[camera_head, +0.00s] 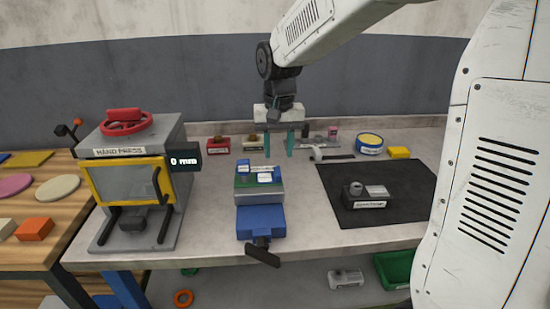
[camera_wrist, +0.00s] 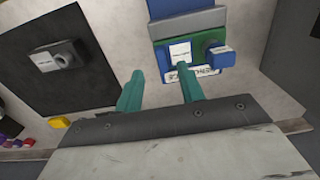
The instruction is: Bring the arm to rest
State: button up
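My white arm reaches in from the upper right in the head view. My gripper (camera_head: 279,143) hangs over the back of the workbench, behind the blue and green vise-like fixture (camera_head: 261,220). Its two teal fingers are spread apart with nothing visible between them. In the wrist view my gripper (camera_wrist: 162,88) also shows its fingers apart and empty. The fixture (camera_wrist: 192,27) shows there beyond the fingertips, with a white-labelled piece and a blue block on it. I cannot tell the exact height of the fingertips above the bench.
A hand press (camera_head: 127,185) stands at the left of the bench. A black mat (camera_head: 395,203) with a small labelled metal part (camera_head: 366,196) lies at the right. Red and yellow blocks, a hammer-like tool (camera_head: 330,154) and a blue-yellow round tin (camera_head: 370,144) stand along the back. A wooden table adjoins at left.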

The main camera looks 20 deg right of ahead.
jog(key=shift+r, duration=0.35)
jog(key=s+r+n, duration=0.1)
jog(key=s, duration=1.3)
jog(key=s+d+r+n+t, duration=0.1)
jog(key=s+n, duration=0.1)
jog(key=s, duration=1.1)
jog(key=shift+s+r+n, duration=0.25)
jog(key=shift+s+n, duration=0.05)
jog(key=shift+s, duration=0.1)
jog(key=shift+c, duration=0.5)
